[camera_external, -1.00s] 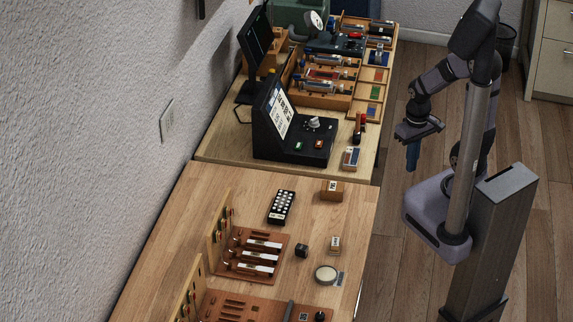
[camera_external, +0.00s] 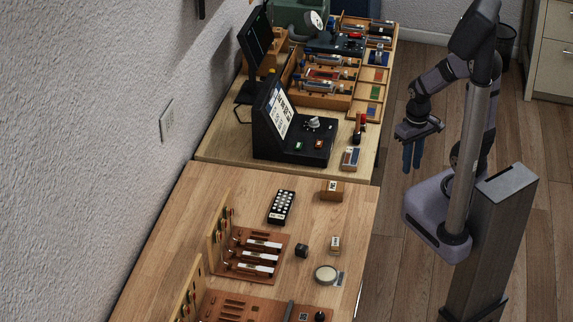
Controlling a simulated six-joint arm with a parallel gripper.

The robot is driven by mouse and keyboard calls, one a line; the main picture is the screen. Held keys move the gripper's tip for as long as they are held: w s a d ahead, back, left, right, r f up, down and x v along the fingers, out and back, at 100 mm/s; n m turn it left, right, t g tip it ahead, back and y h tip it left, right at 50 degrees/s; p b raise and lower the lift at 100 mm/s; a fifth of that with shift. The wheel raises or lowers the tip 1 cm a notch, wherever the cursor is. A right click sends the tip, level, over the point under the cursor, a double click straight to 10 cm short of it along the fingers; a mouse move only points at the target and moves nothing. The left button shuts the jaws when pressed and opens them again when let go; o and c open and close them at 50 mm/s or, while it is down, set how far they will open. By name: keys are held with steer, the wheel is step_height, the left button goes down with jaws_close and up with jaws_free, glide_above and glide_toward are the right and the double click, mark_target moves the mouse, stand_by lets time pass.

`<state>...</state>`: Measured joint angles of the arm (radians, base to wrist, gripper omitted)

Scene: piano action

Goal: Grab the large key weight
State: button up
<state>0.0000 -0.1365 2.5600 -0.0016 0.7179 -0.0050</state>
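My gripper (camera_external: 412,165) hangs fingers down over the floor, to the right of the tables. Its two blue fingers are apart with nothing between them. I cannot tell for certain which thing is the large key weight. On the near table are a small dark cube (camera_external: 302,251), a small pale-topped block (camera_external: 335,244) and a brown block with a white label (camera_external: 332,190). All stand apart from each other, to the lower left of my gripper and well away from it.
The near wooden table (camera_external: 180,235) also holds a black box of pale dots (camera_external: 281,207), a rack with white-topped bars (camera_external: 255,255) and a round dish (camera_external: 326,274). A black console (camera_external: 290,130) stands on the far table. The near table's right strip is mostly clear.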

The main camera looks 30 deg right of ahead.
mark_target(302, 252)
steer(key=o, duration=0.3)
